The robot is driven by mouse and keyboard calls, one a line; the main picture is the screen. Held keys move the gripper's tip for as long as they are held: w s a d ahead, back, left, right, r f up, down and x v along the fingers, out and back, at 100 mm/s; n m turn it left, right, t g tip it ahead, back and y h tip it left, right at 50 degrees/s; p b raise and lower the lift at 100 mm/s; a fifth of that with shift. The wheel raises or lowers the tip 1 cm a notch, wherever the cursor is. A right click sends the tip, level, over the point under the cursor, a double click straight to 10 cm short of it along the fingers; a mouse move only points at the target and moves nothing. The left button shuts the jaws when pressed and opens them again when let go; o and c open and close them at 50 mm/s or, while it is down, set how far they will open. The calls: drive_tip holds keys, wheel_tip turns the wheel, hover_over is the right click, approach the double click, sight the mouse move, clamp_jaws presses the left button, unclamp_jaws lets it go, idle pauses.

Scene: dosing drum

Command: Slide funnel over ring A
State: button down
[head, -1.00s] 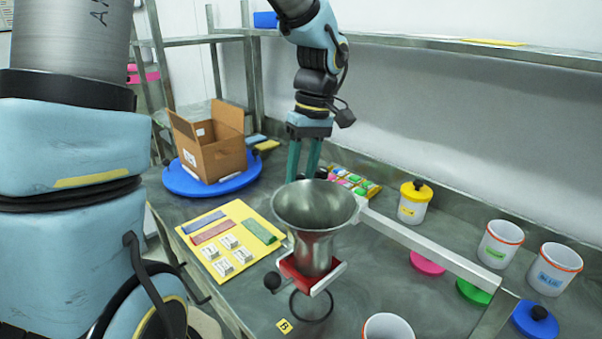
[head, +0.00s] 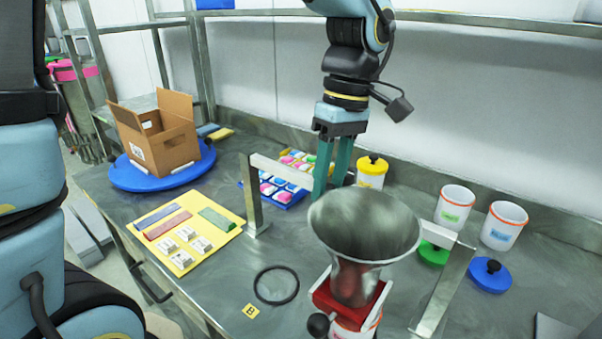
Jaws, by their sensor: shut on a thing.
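The metal funnel (head: 365,225) sits in a red carriage (head: 352,303) on the grey rail (head: 285,171), towards the rail's right end. A black knob (head: 318,324) sticks out at the carriage's front left. My gripper (head: 325,188) is at the funnel's back rim and appears shut on it; the fingertips are partly hidden behind the rim. An orange-rimmed white cup (head: 365,331) shows under the carriage, cut by the picture's bottom edge. A black ring (head: 276,285) lies bare on the bench beside the yellow B label (head: 251,311). I see no ring A or A label.
The rail's posts stand at left (head: 253,200) and right (head: 440,295). A blue tray (head: 285,200) of coloured pieces and a yellow-lidded jar (head: 372,172) lie behind. Orange-rimmed cups (head: 454,208) and coloured lids are at right. A yellow mat (head: 190,235) and cardboard box (head: 155,135) are at left.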

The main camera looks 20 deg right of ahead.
drive_tip(key=shift+s+d, duration=0.35)
drive_tip(key=shift+s, duration=0.35)
drive_tip(key=c, duration=0.5)
unclamp_jaws()
drive_tip(key=r, duration=0.3)
drive_tip(key=d+r+b, duration=0.1)
drive_tip(key=r, duration=0.3)
drive_tip(key=d+r+b, duration=0.1)
drive_tip(key=r, duration=0.2)
drive_tip(key=shift+w+r, duration=0.25)
drive_tip(key=shift+r, duration=0.05)
drive_tip(key=shift+w, duration=0.1)
